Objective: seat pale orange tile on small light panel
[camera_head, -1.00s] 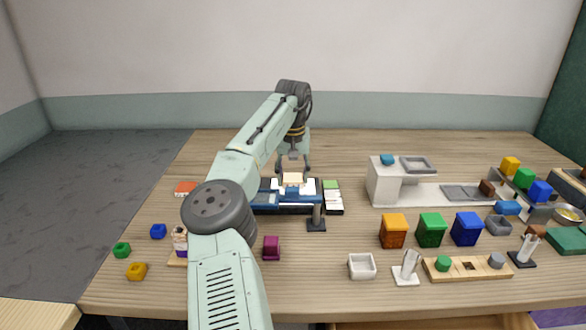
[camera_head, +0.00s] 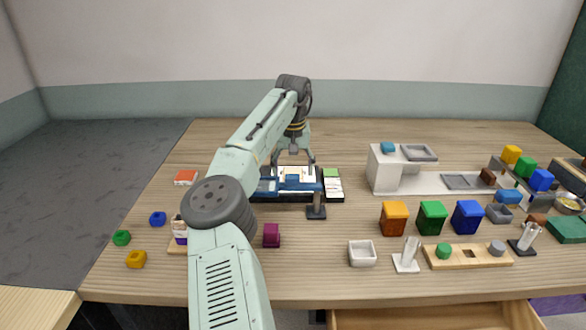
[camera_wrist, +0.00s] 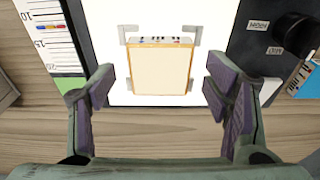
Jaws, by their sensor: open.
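The pale orange tile (camera_wrist: 160,68) lies flat on the bright white small light panel (camera_wrist: 214,30), between grey corner brackets near the panel's edge. In the wrist view it looks nearly square to the brackets; I cannot tell whether it is fully down. My gripper (camera_wrist: 160,92) is open and empty. Its two fingers are apart, to the left and right of the tile's near end, with clear gaps on both sides. In the head view my gripper (camera_head: 295,160) is just above the panel (camera_head: 312,174); the tile there is small and hard to make out.
A white machine (camera_head: 388,170) and coloured blocks are farther right. A magenta block (camera_head: 271,236) is in front. Bare wood lies behind the panel.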

